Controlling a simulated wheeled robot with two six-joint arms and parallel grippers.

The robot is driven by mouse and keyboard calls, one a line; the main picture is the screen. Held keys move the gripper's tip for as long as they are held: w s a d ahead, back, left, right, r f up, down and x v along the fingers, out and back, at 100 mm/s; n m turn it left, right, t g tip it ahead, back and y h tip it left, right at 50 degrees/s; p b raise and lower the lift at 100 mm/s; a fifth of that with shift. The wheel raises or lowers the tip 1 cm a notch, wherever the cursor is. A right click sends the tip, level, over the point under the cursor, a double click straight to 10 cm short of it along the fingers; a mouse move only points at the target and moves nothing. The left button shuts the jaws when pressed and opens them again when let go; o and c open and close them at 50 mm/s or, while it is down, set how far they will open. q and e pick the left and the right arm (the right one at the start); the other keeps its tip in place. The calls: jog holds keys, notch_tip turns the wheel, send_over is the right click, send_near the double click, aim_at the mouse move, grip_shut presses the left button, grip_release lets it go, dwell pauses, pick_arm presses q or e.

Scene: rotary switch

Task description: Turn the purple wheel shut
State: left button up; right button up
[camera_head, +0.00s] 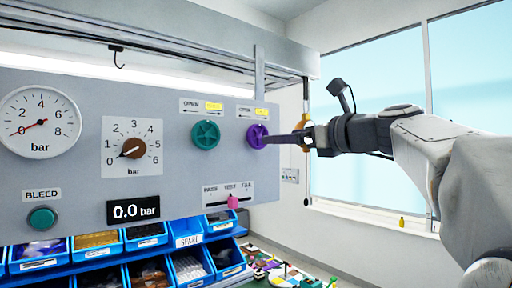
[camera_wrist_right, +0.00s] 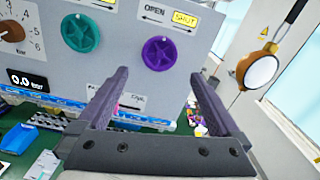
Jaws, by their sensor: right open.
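The purple wheel (camera_head: 257,136) is a small spoked handwheel on the grey panel, right of a teal wheel. In the right wrist view the purple wheel (camera_wrist_right: 159,54) shows whole, under a label (camera_wrist_right: 165,18) reading OPEN and, on yellow, SHUT, with an arrow. My right gripper (camera_head: 270,139) comes in from the right, its fingertips at the wheel's right edge in the head view. In the wrist view my right gripper (camera_wrist_right: 158,75) is open and empty, one finger on each side below the wheel. Contact cannot be told. My left gripper is not in view.
The teal wheel (camera_head: 205,135) has its own label above. A slider with a pink knob (camera_head: 232,202) sits below. Gauge (camera_head: 40,120), brown dial (camera_head: 132,148) and green bleed button (camera_head: 42,218) are further left. Blue bins (camera_head: 187,234) stand beneath. A round orange-rimmed object (camera_wrist_right: 260,70) hangs at right.

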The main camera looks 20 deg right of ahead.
jog(key=v, duration=0.3)
jog(key=shift+b, duration=0.3)
jog(key=shift+w, duration=0.1)
